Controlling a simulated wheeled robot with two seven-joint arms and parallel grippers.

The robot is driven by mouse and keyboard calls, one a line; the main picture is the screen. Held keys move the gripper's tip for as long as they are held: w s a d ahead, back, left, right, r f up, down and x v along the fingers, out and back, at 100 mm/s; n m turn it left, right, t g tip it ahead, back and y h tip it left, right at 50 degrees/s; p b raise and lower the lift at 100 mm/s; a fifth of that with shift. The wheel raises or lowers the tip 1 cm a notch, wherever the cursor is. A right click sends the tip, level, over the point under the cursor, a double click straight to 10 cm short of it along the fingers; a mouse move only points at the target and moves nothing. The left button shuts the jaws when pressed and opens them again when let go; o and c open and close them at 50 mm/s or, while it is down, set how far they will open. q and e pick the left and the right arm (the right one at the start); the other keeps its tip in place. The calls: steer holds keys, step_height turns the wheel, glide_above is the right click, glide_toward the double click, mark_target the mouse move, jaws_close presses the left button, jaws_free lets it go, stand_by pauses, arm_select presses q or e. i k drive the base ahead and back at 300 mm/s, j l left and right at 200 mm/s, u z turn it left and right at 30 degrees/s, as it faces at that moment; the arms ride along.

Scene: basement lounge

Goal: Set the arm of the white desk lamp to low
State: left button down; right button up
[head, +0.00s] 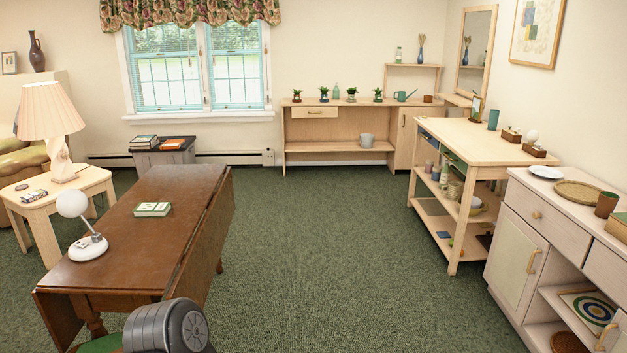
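The white desk lamp stands on the near left part of the dark brown drop-leaf table. It has a round white base (88,248), a short thin arm (88,225) and a white ball-shaped head (72,203). The arm rises from the base and leans a little to the left, with the head raised above the tabletop. Small details on the base are too small to make out. Neither of my grippers is in view, and nothing touches the lamp.
The brown table (160,205) also holds a green book (152,209). A side table (62,187) with a pleated-shade lamp (50,115) stands to its left. Pale shelving units (490,140) and a cabinet (525,225) line the right. The green carpet (320,230) between is clear.

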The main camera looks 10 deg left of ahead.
mark_target(69, 202)
steer(key=i+z, duration=0.1)
steer(key=i, duration=1)
steer(key=i+z, duration=0.1)
steer(key=i, duration=0.95)
steer(key=i+j+z, duration=0.1)
steer(key=i, duration=1)
steer(key=u, duration=4.8)
